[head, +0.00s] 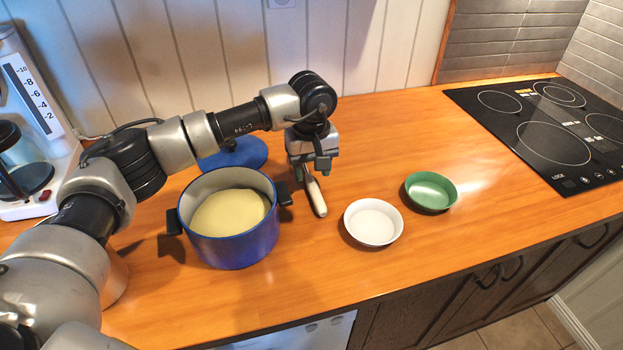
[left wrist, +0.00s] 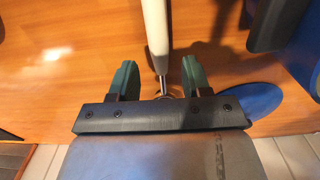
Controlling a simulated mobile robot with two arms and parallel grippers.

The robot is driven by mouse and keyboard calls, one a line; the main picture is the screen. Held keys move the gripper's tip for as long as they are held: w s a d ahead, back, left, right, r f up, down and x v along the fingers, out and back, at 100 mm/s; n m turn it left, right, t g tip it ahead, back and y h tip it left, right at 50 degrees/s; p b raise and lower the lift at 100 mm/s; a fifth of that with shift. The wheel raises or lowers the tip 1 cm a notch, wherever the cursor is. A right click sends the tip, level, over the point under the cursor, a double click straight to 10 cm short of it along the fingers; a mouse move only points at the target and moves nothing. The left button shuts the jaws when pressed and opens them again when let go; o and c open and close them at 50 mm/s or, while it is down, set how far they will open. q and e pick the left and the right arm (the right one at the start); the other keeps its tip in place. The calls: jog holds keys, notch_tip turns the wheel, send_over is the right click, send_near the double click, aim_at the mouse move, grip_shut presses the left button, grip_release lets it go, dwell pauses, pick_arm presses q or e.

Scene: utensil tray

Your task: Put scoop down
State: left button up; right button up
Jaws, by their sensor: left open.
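The scoop (head: 317,196) shows as a cream handle just right of the blue pot, low at the counter. In the left wrist view the handle (left wrist: 156,28) runs down into a thin metal shank between the fingers. The scoop's head is hidden under the gripper. My left gripper (head: 308,172) is over the shank end of the scoop. In the left wrist view the gripper (left wrist: 159,73) is open, its green fingers apart on both sides of the shank with gaps. My right gripper is not in view.
The blue pot (head: 235,246) with pale yellow contents stands left of the gripper, its handle close by. A blue lid (head: 240,155) lies behind it. A white bowl (head: 373,240) and a green bowl (head: 431,206) stand to the right. Counter beyond them is clear up to the cooktop (head: 540,138).

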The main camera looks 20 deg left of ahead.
aim_at(311, 181)
pick_arm(q)
notch_tip(311, 181, up, 9)
jog(key=b, duration=0.1)
dwell(0.5)
